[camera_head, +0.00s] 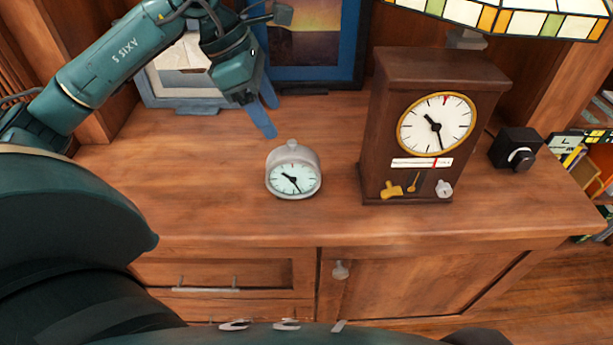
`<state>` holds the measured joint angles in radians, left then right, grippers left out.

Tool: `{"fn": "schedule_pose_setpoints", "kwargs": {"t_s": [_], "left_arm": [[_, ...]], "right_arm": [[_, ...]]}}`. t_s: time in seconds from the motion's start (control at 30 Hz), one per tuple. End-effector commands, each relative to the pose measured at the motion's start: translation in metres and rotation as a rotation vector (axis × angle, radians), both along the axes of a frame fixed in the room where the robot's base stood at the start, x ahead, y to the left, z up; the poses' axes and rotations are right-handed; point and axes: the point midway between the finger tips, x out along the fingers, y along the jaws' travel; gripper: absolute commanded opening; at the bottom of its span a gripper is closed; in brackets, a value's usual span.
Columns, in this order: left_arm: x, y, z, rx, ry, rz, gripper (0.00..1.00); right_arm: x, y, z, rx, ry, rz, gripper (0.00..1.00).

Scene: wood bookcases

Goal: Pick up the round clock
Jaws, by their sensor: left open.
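The round clock (293,172) is a small silver alarm clock with a pale face and a knob on top. It stands upright on the wooden cabinet top, left of a tall brown clock. My left gripper (267,117) is open and empty, behind and slightly left of the round clock, with its blue fingers pointing down. It is apart from the clock, and nothing covers the clock. My right gripper is not in view.
The tall brown clock (412,125) stands close on the right, under a stained-glass lampshade (500,15). A blue-framed picture (318,45) and a smaller frame (180,75) stand behind. A black box (515,148) sits far right. The top (190,190) is clear left of the round clock.

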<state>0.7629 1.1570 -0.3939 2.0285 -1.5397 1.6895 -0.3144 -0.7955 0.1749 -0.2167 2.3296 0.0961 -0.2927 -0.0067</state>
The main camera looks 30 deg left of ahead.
Motion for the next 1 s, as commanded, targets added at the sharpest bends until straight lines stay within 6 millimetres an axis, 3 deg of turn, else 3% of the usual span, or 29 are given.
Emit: {"fn": "schedule_pose_setpoints", "kwargs": {"t_s": [0.3, 1.0], "left_arm": [[0.010, -0.018, -0.052, 0.003, 0.006, -0.002, 0.64], [0.021, -0.041, -0.120, 0.002, 0.003, -0.001, 0.64]], "right_arm": [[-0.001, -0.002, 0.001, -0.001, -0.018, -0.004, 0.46], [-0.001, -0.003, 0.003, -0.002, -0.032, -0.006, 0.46]]}}
